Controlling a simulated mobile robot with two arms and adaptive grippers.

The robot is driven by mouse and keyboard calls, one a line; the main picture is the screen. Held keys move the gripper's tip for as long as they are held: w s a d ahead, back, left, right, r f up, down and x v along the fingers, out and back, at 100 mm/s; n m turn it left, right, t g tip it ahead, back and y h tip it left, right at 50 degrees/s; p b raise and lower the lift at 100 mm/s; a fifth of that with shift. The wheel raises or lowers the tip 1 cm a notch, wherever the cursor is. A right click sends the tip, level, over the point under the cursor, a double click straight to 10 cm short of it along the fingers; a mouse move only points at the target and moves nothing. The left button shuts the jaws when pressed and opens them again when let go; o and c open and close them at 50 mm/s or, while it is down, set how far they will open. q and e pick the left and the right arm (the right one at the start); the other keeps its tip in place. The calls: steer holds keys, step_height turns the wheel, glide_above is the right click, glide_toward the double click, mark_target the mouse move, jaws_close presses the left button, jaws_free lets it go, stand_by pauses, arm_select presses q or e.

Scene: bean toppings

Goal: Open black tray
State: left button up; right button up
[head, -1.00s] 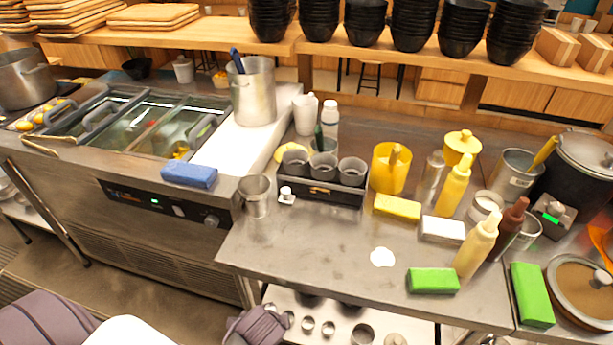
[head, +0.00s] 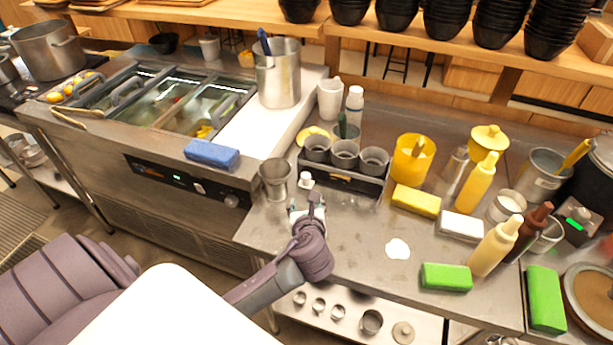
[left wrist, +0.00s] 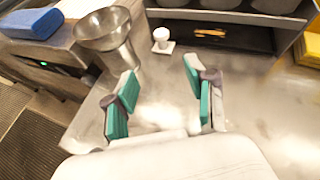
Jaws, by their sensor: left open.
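The black tray (head: 352,183) is a dark box on the steel counter with several grey cups standing in its top. Its front, with a gold-coloured handle, also shows at the top of the left wrist view (left wrist: 225,42). My left gripper (head: 305,205) is above the counter, in front of the tray's left end. In the left wrist view its green-padded fingers (left wrist: 160,85) are spread apart with nothing between them. They are short of the tray and not touching it. In the head view the arm and gripper partly cover the counter. My right gripper is not in view.
A metal cup (head: 274,180) stands just left of the gripper, and a small white knobbed item (head: 306,180) stands between gripper and tray. A yellow sponge (head: 416,201) and yellow container (head: 412,160) are right of the tray. The counter in front is mostly clear, with a white spot (head: 397,248).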

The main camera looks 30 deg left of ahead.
mark_target(306, 175)
arm_select(q)
steer(key=shift+w+a+r+m, duration=0.2)
steer(key=shift+w+r+m, duration=0.1)
steer(key=shift+w+m, duration=0.45)
steer(key=x, duration=1.3)
steer(key=shift+w+a+r, duration=0.1)
steer(key=shift+w+a, duration=0.05)
steer(key=shift+a, duration=0.1)
jaws_close()
